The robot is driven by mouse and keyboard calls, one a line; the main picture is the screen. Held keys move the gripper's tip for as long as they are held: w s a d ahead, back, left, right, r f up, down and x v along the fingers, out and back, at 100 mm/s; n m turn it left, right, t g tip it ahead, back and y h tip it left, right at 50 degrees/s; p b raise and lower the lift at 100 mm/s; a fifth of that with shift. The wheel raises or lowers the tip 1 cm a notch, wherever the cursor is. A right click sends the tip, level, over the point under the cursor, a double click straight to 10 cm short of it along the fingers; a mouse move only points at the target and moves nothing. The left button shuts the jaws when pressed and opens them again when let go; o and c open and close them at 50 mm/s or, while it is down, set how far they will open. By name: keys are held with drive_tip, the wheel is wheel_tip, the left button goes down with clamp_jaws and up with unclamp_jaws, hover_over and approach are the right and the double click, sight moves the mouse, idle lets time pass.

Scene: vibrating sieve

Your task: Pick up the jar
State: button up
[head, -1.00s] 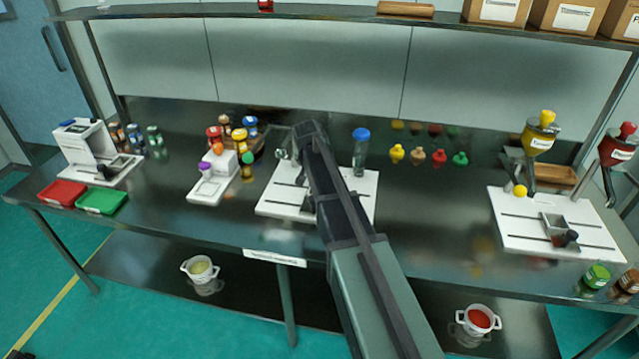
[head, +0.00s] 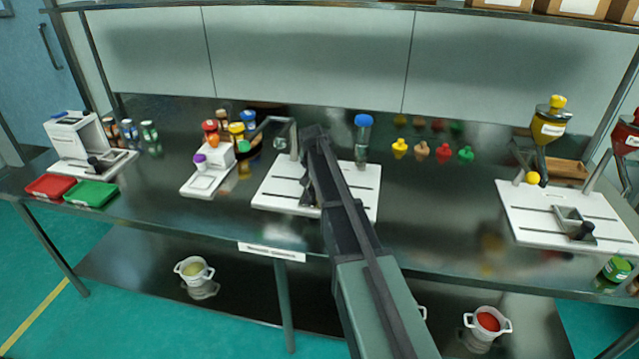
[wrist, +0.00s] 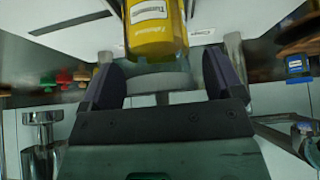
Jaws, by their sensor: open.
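In the wrist view my gripper (wrist: 158,68) is open, its two dark fingers spread apart. A yellow container (wrist: 155,35) with a white label is at or just beyond the fingertips, roughly centred between them; its top is cut off by the frame. I cannot tell whether it is the jar or a hopper, and no finger is clearly touching it. In the head view my arm's end (head: 315,138) is over the middle white board (head: 275,200) and hides part of it. A clear jar with a blue lid (head: 362,125) stands just right of it.
Small jars (head: 237,128) cluster left of the board, by a white scale (head: 205,175). Small coloured items (head: 443,152) stand to the right. A white stand with a yellow hopper (head: 549,125) is farther right. Red (head: 50,186) and green (head: 92,192) trays lie at left.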

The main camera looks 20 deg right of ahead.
drive_tip(key=shift+r, duration=0.15)
drive_tip(key=c, duration=1.2)
wheel_tip(320, 180, up, 20)
drive_tip(key=p, duration=2)
